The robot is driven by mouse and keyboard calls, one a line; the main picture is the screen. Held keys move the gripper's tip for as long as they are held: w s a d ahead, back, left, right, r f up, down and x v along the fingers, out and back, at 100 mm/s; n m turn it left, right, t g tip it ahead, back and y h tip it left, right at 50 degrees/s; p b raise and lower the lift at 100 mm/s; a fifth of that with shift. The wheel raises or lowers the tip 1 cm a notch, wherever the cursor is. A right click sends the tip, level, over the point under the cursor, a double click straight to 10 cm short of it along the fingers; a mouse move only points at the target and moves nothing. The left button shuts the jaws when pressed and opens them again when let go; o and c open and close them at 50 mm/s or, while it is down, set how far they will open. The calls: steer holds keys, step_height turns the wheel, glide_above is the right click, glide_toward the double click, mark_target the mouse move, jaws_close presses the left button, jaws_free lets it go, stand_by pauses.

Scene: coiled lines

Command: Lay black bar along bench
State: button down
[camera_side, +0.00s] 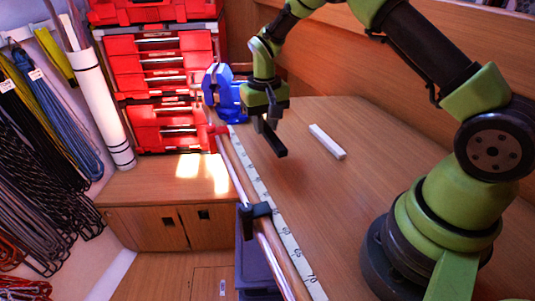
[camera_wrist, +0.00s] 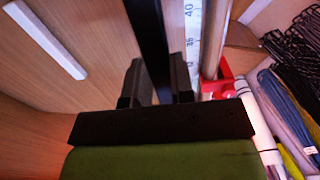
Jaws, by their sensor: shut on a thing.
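My gripper (camera_side: 264,120) points down over the wooden bench (camera_side: 338,183), near its ruled edge. It is shut on a black bar (camera_side: 272,139), which hangs below the fingers in the side view and seems to be a little above the bench top. In the wrist view, the black bar (camera_wrist: 151,40) runs up from between the two dark fingers of my gripper (camera_wrist: 158,85) to the top of the picture. The end of the bar beyond the picture edge is hidden there.
A white bar (camera_side: 327,141) lies on the bench right of my gripper. A blue vise (camera_side: 222,92) stands behind it. A marked ruler strip (camera_side: 262,194) and metal rail run along the bench edge, with a black clamp (camera_side: 258,211). Red drawers (camera_side: 165,85) stand behind left.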

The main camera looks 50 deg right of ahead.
mark_target(265, 160)
step_height(265, 160, down, 8)
steer(key=shift+f, duration=0.1)
stand_by(0.4)
steer(key=c, duration=1)
jaws_free()
steer(key=shift+f, duration=0.1)
